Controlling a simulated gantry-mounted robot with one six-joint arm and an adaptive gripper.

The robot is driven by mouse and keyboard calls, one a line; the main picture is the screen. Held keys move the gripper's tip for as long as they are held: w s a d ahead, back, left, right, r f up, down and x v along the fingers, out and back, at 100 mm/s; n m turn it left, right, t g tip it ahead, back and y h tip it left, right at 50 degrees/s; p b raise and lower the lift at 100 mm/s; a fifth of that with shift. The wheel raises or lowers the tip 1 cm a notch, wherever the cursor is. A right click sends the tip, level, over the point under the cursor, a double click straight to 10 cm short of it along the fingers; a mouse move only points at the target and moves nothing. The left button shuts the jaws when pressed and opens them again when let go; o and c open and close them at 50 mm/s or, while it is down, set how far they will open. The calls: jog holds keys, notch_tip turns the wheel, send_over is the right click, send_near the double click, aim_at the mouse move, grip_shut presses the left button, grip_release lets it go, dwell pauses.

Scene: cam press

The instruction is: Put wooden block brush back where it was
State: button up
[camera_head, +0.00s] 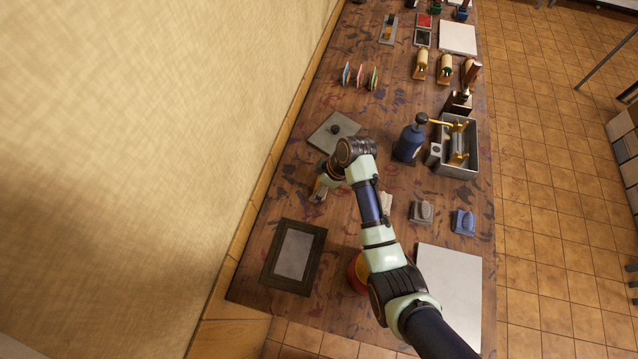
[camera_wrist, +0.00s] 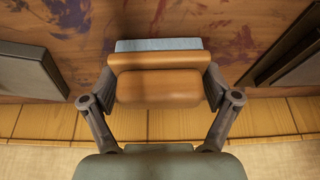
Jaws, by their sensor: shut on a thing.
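The wooden block brush (camera_wrist: 158,86) is held between the two fingers of my gripper (camera_wrist: 160,92) in the wrist view. Its wooden back faces the camera, and a pale blue-grey strip shows along its far edge. My gripper is shut on it. In the head view my gripper (camera_head: 318,194) is low over the wall side of the table, between a grey plate with a dark knob and a dark-framed panel. The brush is mostly hidden by my arm there. I cannot tell whether the brush touches the table.
The knobbed grey plate (camera_head: 324,137) lies above my gripper in the head view, and the dark-framed panel (camera_head: 280,269) lies below it. A red round container (camera_head: 355,273) is partly behind my arm.

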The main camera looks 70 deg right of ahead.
jog(key=shift+f, duration=0.1)
jog(key=o, duration=0.8)
jog(key=p+v, duration=0.2)
jog(key=v, duration=1)
